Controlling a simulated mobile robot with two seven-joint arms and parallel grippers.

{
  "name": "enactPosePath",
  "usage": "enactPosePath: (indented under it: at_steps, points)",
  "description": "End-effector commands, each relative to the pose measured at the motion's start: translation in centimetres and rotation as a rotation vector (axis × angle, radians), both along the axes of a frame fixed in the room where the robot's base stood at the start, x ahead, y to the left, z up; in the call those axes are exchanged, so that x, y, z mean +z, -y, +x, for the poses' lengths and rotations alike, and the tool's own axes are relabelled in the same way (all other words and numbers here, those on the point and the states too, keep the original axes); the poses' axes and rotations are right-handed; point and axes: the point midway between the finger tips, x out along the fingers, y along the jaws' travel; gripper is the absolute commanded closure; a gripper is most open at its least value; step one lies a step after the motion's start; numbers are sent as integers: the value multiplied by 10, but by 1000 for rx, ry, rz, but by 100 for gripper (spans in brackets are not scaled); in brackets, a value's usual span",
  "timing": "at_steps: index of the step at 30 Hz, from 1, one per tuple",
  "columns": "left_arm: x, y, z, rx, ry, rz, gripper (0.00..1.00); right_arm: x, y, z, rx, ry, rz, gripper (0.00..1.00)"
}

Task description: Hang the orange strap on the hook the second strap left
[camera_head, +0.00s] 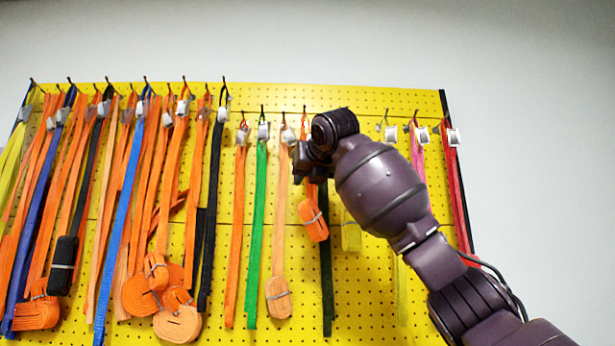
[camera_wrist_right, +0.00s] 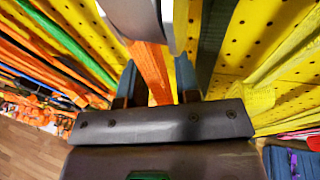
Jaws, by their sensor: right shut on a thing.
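My right gripper (camera_head: 303,165) is in front of the yellow pegboard and partly hidden by its own wrist. It is shut on an orange strap (camera_head: 313,218), whose bundled end hangs below the gripper. In the right wrist view the orange strap (camera_wrist_right: 152,68) runs between the two fingers (camera_wrist_right: 158,85), below a pale buckle (camera_wrist_right: 150,15). A dark strap (camera_head: 326,270) hangs just behind it. A hook (camera_head: 304,109) shows above the gripper; whether the strap touches it cannot be told. My left gripper is not in view.
The yellow pegboard (camera_head: 360,290) carries several straps on hooks. A green strap (camera_head: 257,220) and a light orange strap (camera_head: 279,240) hang left of the gripper. Pink (camera_head: 420,165) and red (camera_head: 458,190) straps hang at the right. My arm hides part of the board.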

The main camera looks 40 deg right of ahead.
Motion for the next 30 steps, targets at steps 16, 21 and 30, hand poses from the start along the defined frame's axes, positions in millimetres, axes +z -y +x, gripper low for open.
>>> enactPosePath:
  at_steps: [16,21,30]
  points:
    - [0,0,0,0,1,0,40,0,0,0,0,-1,-1,40]
    - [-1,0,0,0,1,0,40,0,-1,-4,0,-1,-1,40]
    - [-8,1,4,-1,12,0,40,9,-14,-46,1,4,-2,40]
